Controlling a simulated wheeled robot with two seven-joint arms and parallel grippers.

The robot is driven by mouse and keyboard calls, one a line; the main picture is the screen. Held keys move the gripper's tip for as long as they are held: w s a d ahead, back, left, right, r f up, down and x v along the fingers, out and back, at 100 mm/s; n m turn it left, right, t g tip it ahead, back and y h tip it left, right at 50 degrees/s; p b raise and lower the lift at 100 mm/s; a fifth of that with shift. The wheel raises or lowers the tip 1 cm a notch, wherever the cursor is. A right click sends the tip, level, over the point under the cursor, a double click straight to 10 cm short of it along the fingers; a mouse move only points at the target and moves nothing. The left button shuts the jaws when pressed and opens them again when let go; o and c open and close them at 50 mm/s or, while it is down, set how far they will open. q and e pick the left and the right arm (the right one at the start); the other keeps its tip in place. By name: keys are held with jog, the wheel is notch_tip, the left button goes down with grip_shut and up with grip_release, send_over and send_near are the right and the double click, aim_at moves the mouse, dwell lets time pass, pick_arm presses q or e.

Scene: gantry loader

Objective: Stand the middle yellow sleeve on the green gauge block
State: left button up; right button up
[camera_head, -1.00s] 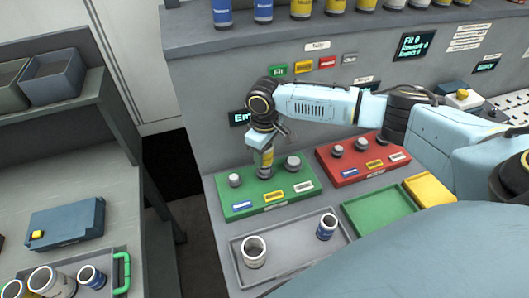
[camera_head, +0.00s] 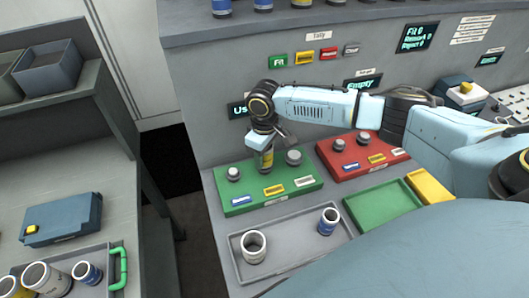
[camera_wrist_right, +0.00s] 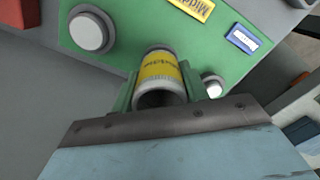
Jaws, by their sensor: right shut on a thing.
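The middle yellow sleeve (camera_head: 266,160) is upright at the middle place of the green gauge block (camera_head: 248,181), between a small grey peg and a larger one. Its lower end meets the block in the picture; whether it is fully seated I cannot tell. My right gripper (camera_head: 264,143) is shut on its upper part from above. In the right wrist view, the yellow-banded sleeve (camera_wrist_right: 160,68) sits between the two fingers (camera_wrist_right: 160,90), its grey open rim towards the camera. The middle peg is hidden. My left gripper is out of view.
A red gauge block (camera_head: 340,165) stands to the right. A grey tray (camera_head: 288,252) in front holds a white sleeve (camera_head: 253,246) and a blue sleeve (camera_head: 328,221). An empty green tray (camera_head: 382,208) lies right of it. More sleeves stand on the upper shelf.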

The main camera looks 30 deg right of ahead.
jog(key=shift+f, duration=0.1)
dwell(0.3)
jog(key=o, duration=1.3)
notch_tip(320, 180, up, 13)
jog(key=shift+r, duration=0.2)
